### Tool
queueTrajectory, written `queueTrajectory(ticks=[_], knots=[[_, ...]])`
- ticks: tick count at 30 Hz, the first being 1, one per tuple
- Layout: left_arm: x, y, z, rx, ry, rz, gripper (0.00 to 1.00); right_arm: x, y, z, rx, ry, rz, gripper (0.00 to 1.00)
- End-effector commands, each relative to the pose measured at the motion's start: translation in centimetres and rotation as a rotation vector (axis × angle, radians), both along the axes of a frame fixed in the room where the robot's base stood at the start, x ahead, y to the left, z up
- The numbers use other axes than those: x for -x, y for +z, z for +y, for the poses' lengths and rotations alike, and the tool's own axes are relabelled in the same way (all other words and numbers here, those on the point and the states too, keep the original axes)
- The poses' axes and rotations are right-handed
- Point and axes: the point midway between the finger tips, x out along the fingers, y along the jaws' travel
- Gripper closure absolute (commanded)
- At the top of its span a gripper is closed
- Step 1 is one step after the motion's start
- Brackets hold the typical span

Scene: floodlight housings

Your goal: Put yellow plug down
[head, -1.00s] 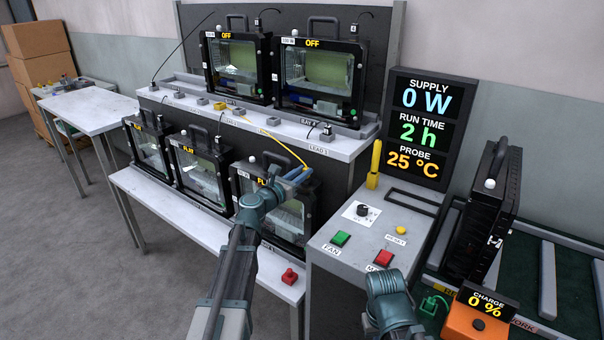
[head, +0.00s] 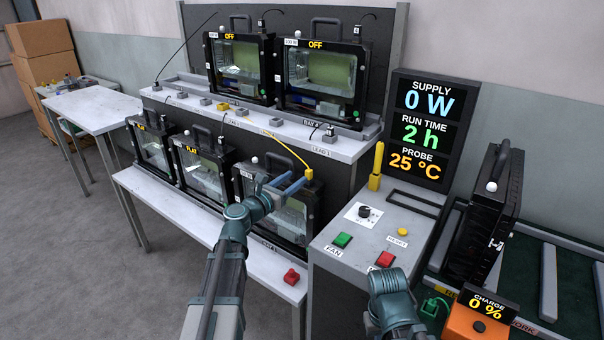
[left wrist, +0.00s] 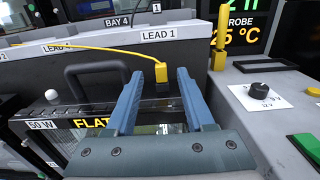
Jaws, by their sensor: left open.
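The yellow plug (head: 308,174) stands at the end of a yellow cord, at the top of the nearest lower floodlight housing (head: 270,200), marked 50 W and FLAT in the left wrist view. My left gripper (head: 295,183) is open beside the plug. In the left wrist view the plug (left wrist: 162,76) shows upright in the gap between the two blue fingertips (left wrist: 157,75), with clear space on both sides, so it is not clamped. Its lower end looks set at the housing's top edge; the exact contact is hard to tell. Only part of my right arm shows, at lower right.
The LEAD 1 shelf (head: 330,146) rises just behind the plug. The housing's black handle (left wrist: 95,90) is left of the fingers. The grey control console (head: 345,265) with knob and buttons is at right. A red button (head: 291,276) sits on the front bench.

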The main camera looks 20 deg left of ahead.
Motion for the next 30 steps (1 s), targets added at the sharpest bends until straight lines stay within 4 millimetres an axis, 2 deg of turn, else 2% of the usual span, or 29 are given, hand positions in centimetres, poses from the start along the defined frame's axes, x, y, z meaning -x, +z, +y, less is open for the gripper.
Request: queueTrajectory(ticks=[1, 3, 10, 15, 30], knots=[[1.4, 0.0, 0.4, 0.000, 0.003, 0.000, 0.46, 0.0, 0.0, 0.0, 0.000, 0.000, 0.000, 1.00], [2.6, 0.0, 0.8, 0.000, 0.002, 0.000, 0.46, 0.0, 0.0, 0.0, 0.000, 0.000, 0.000, 1.00], [5.0, 0.0, 1.8, 0.000, 0.000, 0.000, 0.46, 0.0, 0.0, 0.0, 0.000, 0.000, 0.000, 1.00], [5.6, 0.0, 2.0, 0.000, 0.000, 0.000, 0.46, 0.0, 0.0, 0.0, 0.000, 0.000, 0.000, 1.00], [5.6, 0.0, 2.0, 0.000, 0.000, 0.000, 0.46, 0.0, 0.0, 0.0, 0.000, 0.000, 0.000, 1.00]])
